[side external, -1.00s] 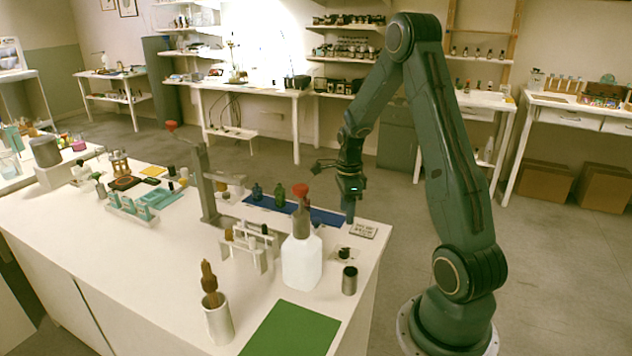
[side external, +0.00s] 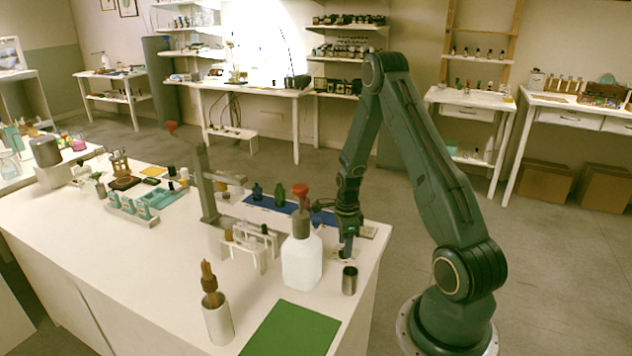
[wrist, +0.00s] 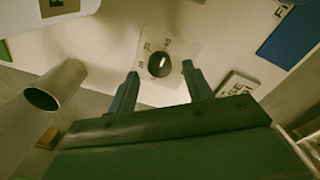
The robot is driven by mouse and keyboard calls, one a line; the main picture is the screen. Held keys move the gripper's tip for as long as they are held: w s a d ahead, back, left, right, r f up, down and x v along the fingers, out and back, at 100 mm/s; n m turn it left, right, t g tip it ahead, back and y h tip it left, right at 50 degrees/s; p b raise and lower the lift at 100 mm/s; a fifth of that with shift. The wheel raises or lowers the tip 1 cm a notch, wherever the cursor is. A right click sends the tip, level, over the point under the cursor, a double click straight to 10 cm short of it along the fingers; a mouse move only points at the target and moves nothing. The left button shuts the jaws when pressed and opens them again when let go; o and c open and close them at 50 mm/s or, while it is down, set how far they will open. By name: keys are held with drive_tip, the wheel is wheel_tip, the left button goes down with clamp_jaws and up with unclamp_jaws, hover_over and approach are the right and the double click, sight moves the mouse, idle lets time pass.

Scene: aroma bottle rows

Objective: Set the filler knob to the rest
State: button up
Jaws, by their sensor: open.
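The filler knob (wrist: 159,66) is a round black knob with a short white line on its top. It sits on a pale plate (wrist: 184,52) with small dark marks too blurred to read. In the wrist view my gripper (wrist: 160,71) is open, with one fingertip on each side of the knob, slightly short of its middle. Whether the fingers touch it cannot be told. In the side view my gripper (side external: 346,250) points down just above the plate and hides most of the knob.
A metal cup (side external: 349,281) stands close in front of my gripper. A green mat (side external: 290,330) lies at the front.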

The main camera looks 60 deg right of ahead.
drive_tip(key=shift+f, duration=0.85)
drive_tip(key=c, duration=1)
drive_tip(key=shift+o, duration=0.2)
